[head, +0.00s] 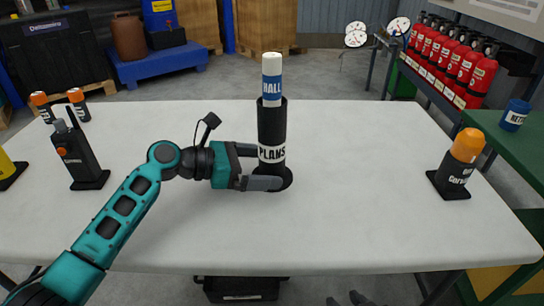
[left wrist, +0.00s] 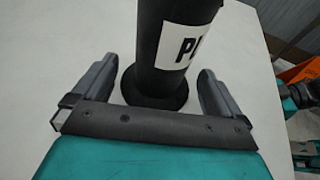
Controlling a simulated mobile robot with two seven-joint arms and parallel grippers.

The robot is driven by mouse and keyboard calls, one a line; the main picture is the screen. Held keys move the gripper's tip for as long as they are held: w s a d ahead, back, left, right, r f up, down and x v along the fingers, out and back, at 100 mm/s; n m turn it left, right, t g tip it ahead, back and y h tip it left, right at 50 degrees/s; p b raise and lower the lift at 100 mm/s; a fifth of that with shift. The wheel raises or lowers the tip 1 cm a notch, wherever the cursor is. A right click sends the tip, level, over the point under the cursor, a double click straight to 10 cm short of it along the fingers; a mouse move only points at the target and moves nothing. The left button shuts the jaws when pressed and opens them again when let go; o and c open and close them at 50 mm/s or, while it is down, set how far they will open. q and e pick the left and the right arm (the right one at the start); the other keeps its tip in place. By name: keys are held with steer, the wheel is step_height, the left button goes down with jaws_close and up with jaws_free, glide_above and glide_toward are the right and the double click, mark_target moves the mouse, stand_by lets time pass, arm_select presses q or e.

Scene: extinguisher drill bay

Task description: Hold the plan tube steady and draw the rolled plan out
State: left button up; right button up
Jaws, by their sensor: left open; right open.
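The plan tube (head: 271,127) is a black upright cylinder with a white PLANS label, standing on a round base on the white table. The rolled plan (head: 272,76), white with a blue HALL band, sticks up out of its top. My left gripper (head: 268,168) is at the tube's lower part. In the left wrist view the open fingers (left wrist: 160,90) stand on either side of the tube (left wrist: 160,50), with gaps visible beside it. The rolled plan is out of that view.
A black radio (head: 80,155) and two orange-capped cylinders (head: 77,104) stand at the table's left. Another orange-capped cylinder (head: 460,160) stands at the right. The white table (head: 360,190) is clear between the tube and that cylinder. A green table (head: 515,150) adjoins at right.

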arm_select(q)
steer(key=shift+w+d+f, duration=0.15)
steer(key=shift+w+d, duration=0.05)
steer(key=shift+d, duration=0.35)
steer(key=shift+d+f, duration=0.1)
steer(key=shift+d, duration=0.05)
arm_select(e)
steer(key=shift+d+f, duration=0.1)
steer(key=shift+f, duration=0.05)
steer(key=shift+f, duration=0.1)
arm_select(q)
steer(key=c, duration=1.1)
arm_select(e)
steer(key=shift+r, duration=0.2)
steer(key=shift+o, duration=0.2)
